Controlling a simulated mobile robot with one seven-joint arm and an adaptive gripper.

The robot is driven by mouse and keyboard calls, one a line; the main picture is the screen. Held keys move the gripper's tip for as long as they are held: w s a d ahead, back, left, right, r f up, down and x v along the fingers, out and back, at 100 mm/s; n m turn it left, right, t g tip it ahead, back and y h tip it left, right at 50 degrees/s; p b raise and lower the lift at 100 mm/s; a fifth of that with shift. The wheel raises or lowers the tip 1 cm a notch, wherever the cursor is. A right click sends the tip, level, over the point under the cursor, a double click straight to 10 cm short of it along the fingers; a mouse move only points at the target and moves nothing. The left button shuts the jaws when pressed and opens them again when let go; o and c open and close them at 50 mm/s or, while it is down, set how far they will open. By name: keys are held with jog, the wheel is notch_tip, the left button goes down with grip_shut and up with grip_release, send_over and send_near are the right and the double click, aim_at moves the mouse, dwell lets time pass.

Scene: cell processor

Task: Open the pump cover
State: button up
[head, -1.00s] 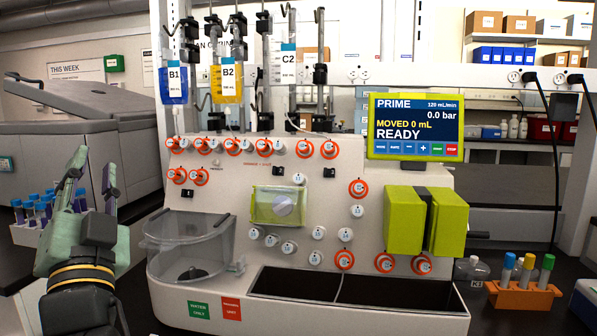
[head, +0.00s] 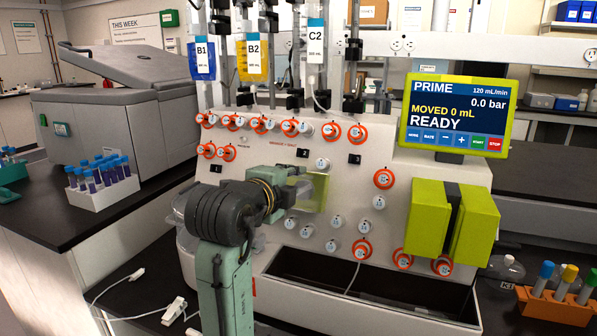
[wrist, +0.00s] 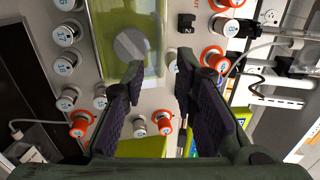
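The pump cover (head: 318,190) is a yellow-green translucent cover on the middle of the cell processor's front panel. My gripper and wrist hide its left part in the head view. In the wrist view the cover (wrist: 104,35) looks shut, with the round grey pump knob (wrist: 130,46) showing behind its window. My gripper (head: 296,186) is in front of the panel at the cover. In the wrist view my gripper (wrist: 160,82) is open and empty, its left fingertip overlapping the cover's lower right corner and its right one beside the cover. I cannot tell whether they touch.
Orange and white ports (head: 383,179) crowd the panel around the cover. A screen (head: 455,115) reads PRIME and READY. Yellow-green blocks (head: 428,218) stand right of the cover. An open black trough (head: 300,268) lies below. A tube rack (head: 103,190) stands at the left.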

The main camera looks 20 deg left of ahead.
aim_at(299, 177)
jog(key=shift+p+x, duration=0.4)
jog(key=shift+x, duration=1.65)
jog(key=shift+c, duration=0.2)
grip_shut()
